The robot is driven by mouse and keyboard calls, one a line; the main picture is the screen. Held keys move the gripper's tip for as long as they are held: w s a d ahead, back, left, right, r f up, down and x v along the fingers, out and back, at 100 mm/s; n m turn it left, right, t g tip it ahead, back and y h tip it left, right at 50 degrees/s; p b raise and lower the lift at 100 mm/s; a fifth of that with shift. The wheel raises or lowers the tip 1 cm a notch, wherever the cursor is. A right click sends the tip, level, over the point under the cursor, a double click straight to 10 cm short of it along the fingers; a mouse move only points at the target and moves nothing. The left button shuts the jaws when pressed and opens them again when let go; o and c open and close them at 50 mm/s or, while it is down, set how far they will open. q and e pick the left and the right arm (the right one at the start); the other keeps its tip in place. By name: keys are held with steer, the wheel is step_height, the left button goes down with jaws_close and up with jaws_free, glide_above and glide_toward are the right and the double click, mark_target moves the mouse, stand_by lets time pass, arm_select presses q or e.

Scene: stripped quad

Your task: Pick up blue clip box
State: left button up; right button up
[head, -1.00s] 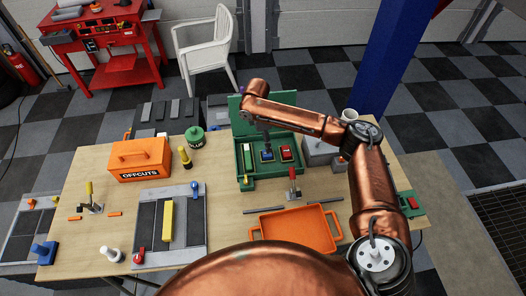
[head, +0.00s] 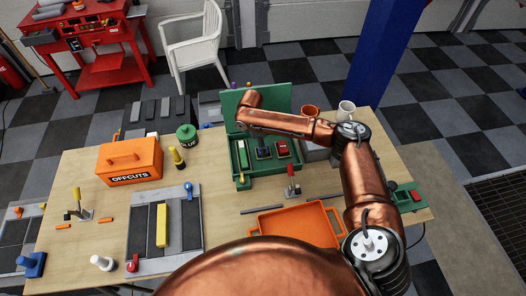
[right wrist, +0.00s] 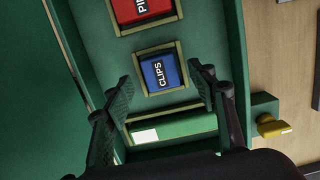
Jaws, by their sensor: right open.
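The blue clip box (right wrist: 161,72), labelled CLIPS, sits in a framed slot of the green case (head: 242,181). In the head view the blue box (head: 262,153) is mostly hidden by my right gripper (head: 260,146). In the right wrist view the right gripper (right wrist: 160,88) is open, with a finger to each side of the blue box and nothing between them. Whether the fingertips are down at the box's height I cannot tell. My left gripper is not in view.
A red box (right wrist: 140,8) sits in the neighbouring slot, and a green block (right wrist: 175,128) lies on the other side. The case's lid (head: 280,101) stands open behind. An orange tray (head: 300,224) and a red-handled clamp (head: 291,183) are in front.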

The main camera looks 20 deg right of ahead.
steer(key=shift+s+d+f, duration=0.1)
steer(key=shift+d+f, duration=0.05)
steer(key=shift+f, duration=0.7)
steer(key=shift+c, duration=0.2)
steer(key=c, duration=1.2)
steer(key=shift+c, duration=0.2)
